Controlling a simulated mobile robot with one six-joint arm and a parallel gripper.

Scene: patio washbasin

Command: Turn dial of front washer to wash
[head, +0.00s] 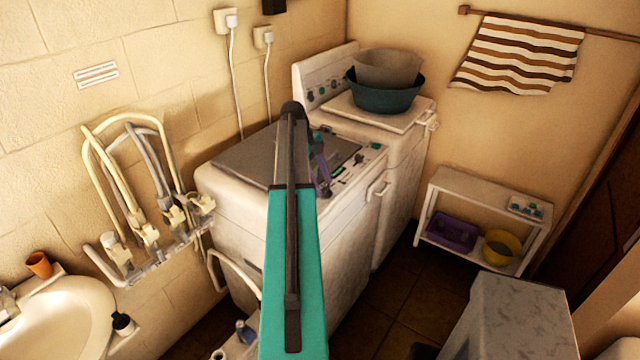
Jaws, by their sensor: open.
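The front washer (230,210) is a white top-loading machine with a dark lid, standing against the left wall. Its control panel (352,172) runs along the right side of its top, with several dark and green dials and buttons. Which dial setting is selected is too small to read. My teal arm rises across the middle of the view and hides part of the lid and panel. My gripper (321,172), small and purple-grey, shows just right of the arm, over the near part of the panel. It is open and seems empty; whether it touches a dial cannot be told.
A second white washer (408,140) stands behind, with stacked basins (385,98) on it. A sink (55,318) and hoses (140,190) are at left. A low white shelf (480,190) and a grey block (515,315) are at right. Floor (395,300) shows between.

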